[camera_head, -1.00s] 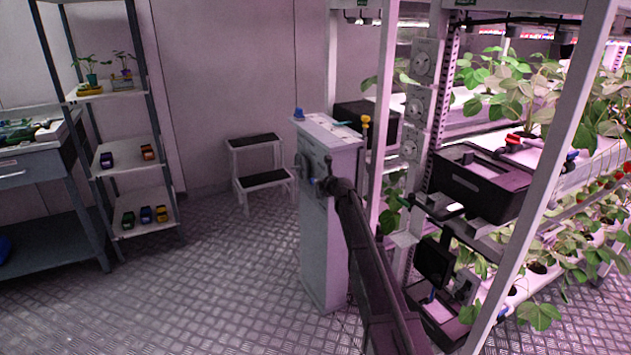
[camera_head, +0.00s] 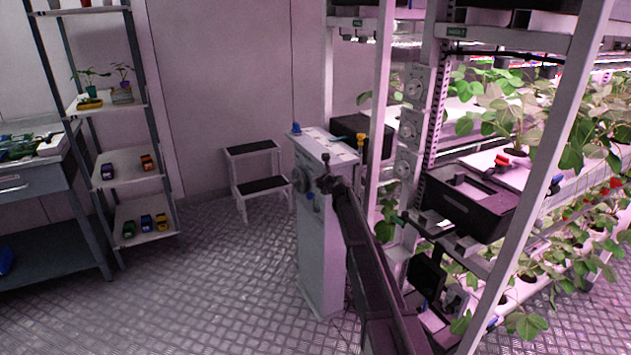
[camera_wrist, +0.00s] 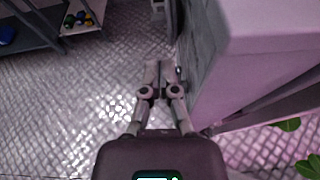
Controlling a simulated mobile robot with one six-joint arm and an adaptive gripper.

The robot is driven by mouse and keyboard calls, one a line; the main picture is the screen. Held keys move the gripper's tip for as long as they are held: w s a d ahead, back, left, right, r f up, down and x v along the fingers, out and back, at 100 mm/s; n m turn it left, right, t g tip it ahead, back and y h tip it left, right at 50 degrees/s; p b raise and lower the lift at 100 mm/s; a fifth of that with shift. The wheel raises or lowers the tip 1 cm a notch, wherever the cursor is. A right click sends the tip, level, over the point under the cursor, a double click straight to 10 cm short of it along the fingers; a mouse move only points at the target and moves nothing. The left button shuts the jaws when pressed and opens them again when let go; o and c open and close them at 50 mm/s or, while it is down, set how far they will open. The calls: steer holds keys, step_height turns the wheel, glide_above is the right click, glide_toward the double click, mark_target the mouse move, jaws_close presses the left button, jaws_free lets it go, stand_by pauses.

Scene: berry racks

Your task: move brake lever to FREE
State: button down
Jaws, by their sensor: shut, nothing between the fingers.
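A pale grey control cabinet (camera_head: 322,250) stands upright in the middle of the head view. Its front carries a round dark dial (camera_head: 300,180) and a small blue part (camera_head: 309,196) below it. A dark ball-ended piece (camera_head: 326,158) shows at the cabinet's upper front; I cannot tell if it is the brake lever or part of my arm. No FREE marking is readable. My gripper (camera_wrist: 160,66) is shut and empty beside the cabinet's side in the wrist view. In the head view, the end of my arm overlaps the cabinet's front corner; contact cannot be told.
A plant rack with a black crate (camera_head: 462,208) stands close on the right. A step stool (camera_head: 262,185) is behind left. Open metal floor (camera_head: 215,270) lies left of the cabinet.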

steer(key=shift+r+p, duration=0.55)
steer(key=shift+r, duration=0.25)
steer(key=s+d+f+n+g+h, duration=0.2)
steer(key=s+d+f+n+g, duration=0.15)
steer(key=s+n, duration=1.05)
steer(key=s+d+f+n+g+h, duration=0.1)
steer(key=s+d+f+n+g, duration=0.35)
steer(key=s, duration=1.55)
steer(key=s+d+f+n+g+h, duration=0.2)
steer(key=s+f+n+g, duration=0.25)
steer(key=s+n, duration=1.1)
step_height(320, 180, up, 13)
steer(key=s+m+p, duration=0.2)
steer(key=p, duration=1.1)
steer(key=shift+s+d+r, duration=0.15)
steer(key=shift+s, duration=0.05)
